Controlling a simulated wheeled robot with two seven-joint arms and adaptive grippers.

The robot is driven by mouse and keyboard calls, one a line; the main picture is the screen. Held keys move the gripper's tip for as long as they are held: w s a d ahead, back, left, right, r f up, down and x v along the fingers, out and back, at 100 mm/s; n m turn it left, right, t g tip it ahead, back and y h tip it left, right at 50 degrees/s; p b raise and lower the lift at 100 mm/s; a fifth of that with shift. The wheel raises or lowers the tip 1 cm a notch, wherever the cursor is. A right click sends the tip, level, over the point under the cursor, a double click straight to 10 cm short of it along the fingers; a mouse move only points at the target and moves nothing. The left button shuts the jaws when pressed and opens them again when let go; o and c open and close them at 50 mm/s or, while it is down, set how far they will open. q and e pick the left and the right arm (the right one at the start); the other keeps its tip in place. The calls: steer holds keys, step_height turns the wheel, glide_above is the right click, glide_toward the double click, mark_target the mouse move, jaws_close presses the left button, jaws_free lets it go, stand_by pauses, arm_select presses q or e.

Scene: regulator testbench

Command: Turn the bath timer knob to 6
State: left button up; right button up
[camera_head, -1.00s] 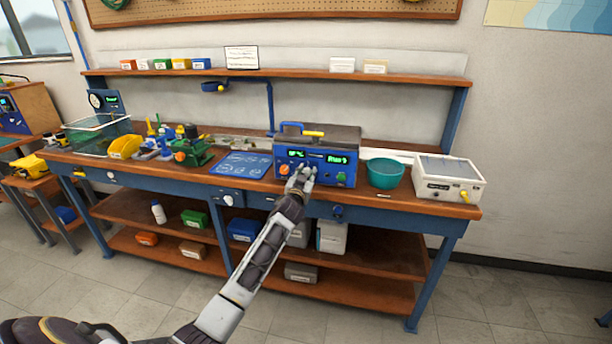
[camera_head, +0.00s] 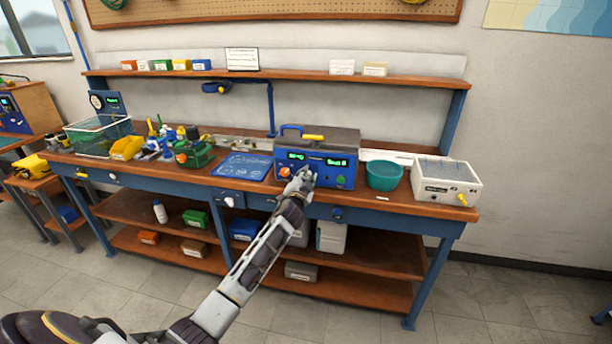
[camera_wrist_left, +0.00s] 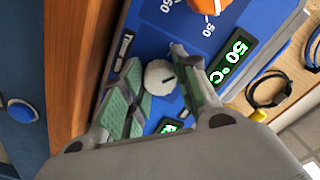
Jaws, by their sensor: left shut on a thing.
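The bath is a blue-fronted box (camera_head: 345,167) with a grey lid on the workbench, with two lit green displays. My left gripper (camera_head: 302,180) is at the middle of its front panel. In the left wrist view, the timer knob (camera_wrist_left: 158,76) is round and whitish with a dark pointer mark, beside a "Timer" label (camera_wrist_left: 124,48). The left gripper (camera_wrist_left: 157,73) is shut on it, one finger on each side. The numbers around the knob are hidden or unreadable. A display reading 50 °C (camera_wrist_left: 232,60) is nearby; the other display (camera_wrist_left: 171,126) is partly covered. My right gripper is not in view.
An orange knob (camera_head: 284,172) is left of the gripper and a green one (camera_head: 341,181) right of it on the panel. A teal bowl (camera_head: 384,175) and a white box (camera_head: 446,184) stand to the right. A blue mat (camera_head: 245,166) lies to the left.

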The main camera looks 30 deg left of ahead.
arm_select(q)
steer(key=shift+m+p, duration=0.3)
steer(key=shift+m, duration=0.7)
steer(key=m+p, duration=0.1)
steer(key=m, duration=0.2)
steer(key=shift+m, duration=0.4)
steer(key=m+p, duration=0.1)
steer(key=m, duration=0.1)
steer(key=shift+m, duration=0.6)
steer(key=shift+m+p, duration=0.3)
steer(key=shift+m, duration=0.3)
steer(key=shift+f+m, duration=0.1)
steer(key=shift+m, duration=0.3)
steer(key=o, duration=1)
steer(key=shift+o, duration=0.2)
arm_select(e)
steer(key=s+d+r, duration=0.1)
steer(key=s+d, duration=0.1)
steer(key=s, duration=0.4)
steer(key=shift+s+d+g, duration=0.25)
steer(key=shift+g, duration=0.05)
